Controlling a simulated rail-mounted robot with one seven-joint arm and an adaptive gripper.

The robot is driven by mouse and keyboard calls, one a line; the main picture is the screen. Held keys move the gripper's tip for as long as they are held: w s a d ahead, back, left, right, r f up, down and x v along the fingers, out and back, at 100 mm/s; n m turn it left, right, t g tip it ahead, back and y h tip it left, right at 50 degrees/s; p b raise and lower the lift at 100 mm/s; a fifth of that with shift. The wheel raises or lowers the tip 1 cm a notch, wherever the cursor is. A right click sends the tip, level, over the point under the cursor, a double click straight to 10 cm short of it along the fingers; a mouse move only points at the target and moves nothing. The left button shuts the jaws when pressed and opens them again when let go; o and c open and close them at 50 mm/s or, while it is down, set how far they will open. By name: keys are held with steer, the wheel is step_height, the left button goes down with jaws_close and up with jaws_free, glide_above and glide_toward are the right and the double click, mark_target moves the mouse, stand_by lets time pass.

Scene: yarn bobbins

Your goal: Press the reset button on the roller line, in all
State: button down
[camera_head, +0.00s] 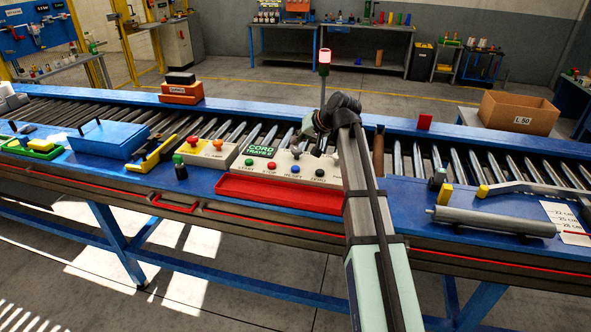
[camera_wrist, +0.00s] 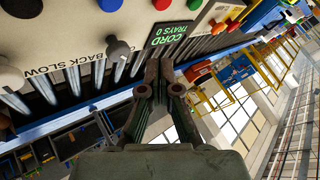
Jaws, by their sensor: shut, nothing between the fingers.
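The cream control panel (camera_head: 342,181) on the roller line has a row of green (camera_head: 249,161), red (camera_head: 271,166), blue (camera_head: 295,169) and black (camera_head: 319,173) buttons. The label under the blue button seems to read RESET. In the wrist view the blue button (camera_wrist: 116,3) is cut by the top edge, with the red button (camera_wrist: 162,3) beside it. My gripper (camera_head: 304,136) is over the back part of the panel, behind the button row. In the wrist view my gripper (camera_wrist: 160,66) is shut and empty, its fingertips near the green CORD TRAYS sign (camera_wrist: 172,36), apart from the blue button.
A dark lever knob (camera_wrist: 118,48) marked BACK SLOW stands close to my fingers. A red tray (camera_head: 279,195) lies in front of the panel. A box with red and orange buttons (camera_head: 206,152) is to the left. A signal lamp (camera_head: 324,62) stands behind.

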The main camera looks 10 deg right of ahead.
mark_target(297, 168)
steer(key=shift+f+b, duration=1.65)
steer(key=shift+f, duration=2.05)
steer(key=shift+f, duration=0.1)
steer(key=shift+f, duration=0.35)
steer(key=shift+f+b, duration=0.5)
steer(key=shift+r+p, duration=0.5)
steer(key=shift+r, duration=0.45)
steer(key=shift+r+p, duration=1.3)
steer(key=shift+r, duration=1.25)
